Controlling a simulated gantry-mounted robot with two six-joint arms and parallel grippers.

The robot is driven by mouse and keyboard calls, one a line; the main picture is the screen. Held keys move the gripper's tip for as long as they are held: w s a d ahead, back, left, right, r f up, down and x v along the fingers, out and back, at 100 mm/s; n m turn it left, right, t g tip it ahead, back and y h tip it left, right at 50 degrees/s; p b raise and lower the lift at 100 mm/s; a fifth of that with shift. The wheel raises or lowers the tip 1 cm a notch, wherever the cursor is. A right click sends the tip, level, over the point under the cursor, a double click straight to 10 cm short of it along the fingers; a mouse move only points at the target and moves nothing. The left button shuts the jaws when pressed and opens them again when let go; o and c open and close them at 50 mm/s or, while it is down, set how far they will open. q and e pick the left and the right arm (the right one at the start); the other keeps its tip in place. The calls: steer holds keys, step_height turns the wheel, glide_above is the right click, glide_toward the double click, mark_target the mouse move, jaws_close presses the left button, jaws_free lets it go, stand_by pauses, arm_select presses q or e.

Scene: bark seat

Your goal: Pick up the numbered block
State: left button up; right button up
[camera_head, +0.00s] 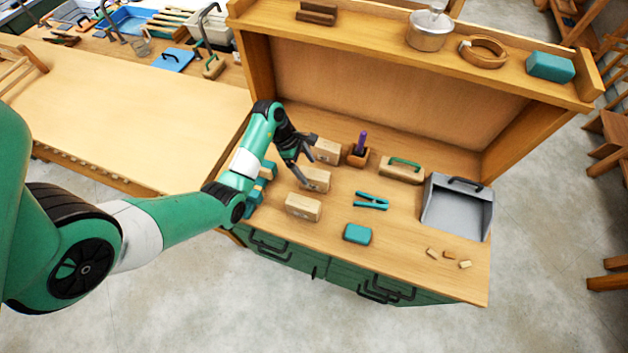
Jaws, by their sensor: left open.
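Three wooden blocks stand in a row on the workbench top (340,226): a far block (327,152), a middle block (317,180) and a near block (303,206). Their front faces bear small marks too small to read. My left gripper (308,163) is open and empty. It comes in from the left, by the far and middle blocks. One finger points down at the left end of the middle block, partly covering it; I cannot tell whether it touches. The other finger is near the far block. My right gripper is not in view.
Right of the blocks are a small wooden holder with a purple-handled tool (360,146), a green-handled wooden float (402,170), teal pliers (371,201), a teal box (356,234), a grey dustpan (456,210) and small wood pieces (449,254). A raised shelf (380,45) runs behind.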

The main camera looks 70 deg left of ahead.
mark_target(311, 173)
arm_select(q)
steer(key=x, duration=0.1)
steer(key=b+x, duration=0.1)
steer(key=x, duration=0.3)
steer(key=shift+w+d, duration=0.2)
steer(key=shift+d, duration=0.15)
steer(key=shift+c, duration=0.3)
steer(key=shift+r, duration=0.1)
jaws_close()
